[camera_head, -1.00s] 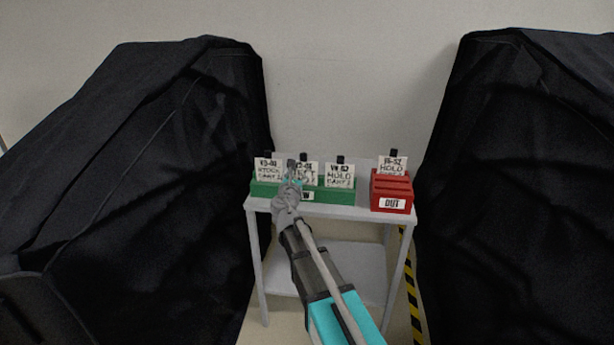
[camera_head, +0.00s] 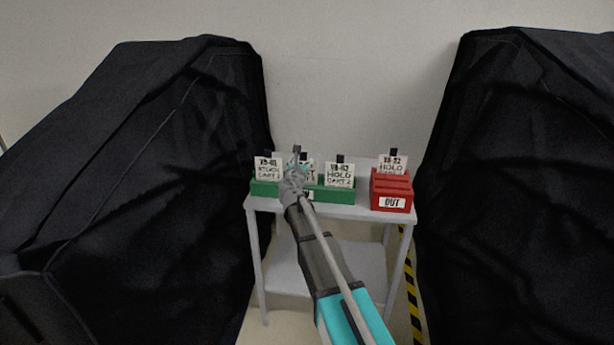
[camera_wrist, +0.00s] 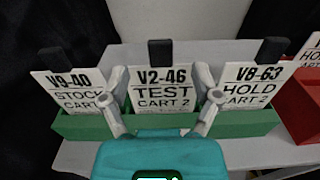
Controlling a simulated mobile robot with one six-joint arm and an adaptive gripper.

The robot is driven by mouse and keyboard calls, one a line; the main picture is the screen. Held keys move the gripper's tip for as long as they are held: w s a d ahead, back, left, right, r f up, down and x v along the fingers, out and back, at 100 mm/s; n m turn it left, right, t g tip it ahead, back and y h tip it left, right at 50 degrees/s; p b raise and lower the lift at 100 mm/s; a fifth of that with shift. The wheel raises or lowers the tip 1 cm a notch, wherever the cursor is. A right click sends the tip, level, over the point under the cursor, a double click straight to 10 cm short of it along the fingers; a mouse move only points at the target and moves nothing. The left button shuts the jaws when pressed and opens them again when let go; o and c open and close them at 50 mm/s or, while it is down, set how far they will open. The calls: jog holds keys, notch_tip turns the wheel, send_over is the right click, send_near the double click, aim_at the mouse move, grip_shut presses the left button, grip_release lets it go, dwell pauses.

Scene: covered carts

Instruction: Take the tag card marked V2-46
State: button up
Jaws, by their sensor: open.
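The tag card marked V2-46 (camera_wrist: 162,88) reads TEST CART 2 and has a black tab on top. It stands upright in the middle of the green tray (camera_wrist: 250,122), and in the head view it is mostly hidden behind my gripper (camera_head: 296,160). My gripper is open in the wrist view (camera_wrist: 161,97), with one finger on each side of the card as seen there. The fingers overlap the edges of the neighbouring cards in that view. I cannot tell whether the fingers touch any card.
Card V9-40 (camera_wrist: 70,88) stands to the left and card V8-63 (camera_wrist: 248,80) to the right in the same tray. A red OUT tray (camera_head: 392,190) with a HOLD card (camera_head: 392,165) is farther right on the grey table (camera_head: 362,213). Black-covered carts flank the table.

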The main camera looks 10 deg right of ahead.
aim_at(303, 154)
jog(key=shift+x, duration=2.6)
jog(key=c, duration=1.1)
jog(key=shift+r, duration=0.1)
notch_tip(303, 154, up, 10)
jog(key=p, duration=1)
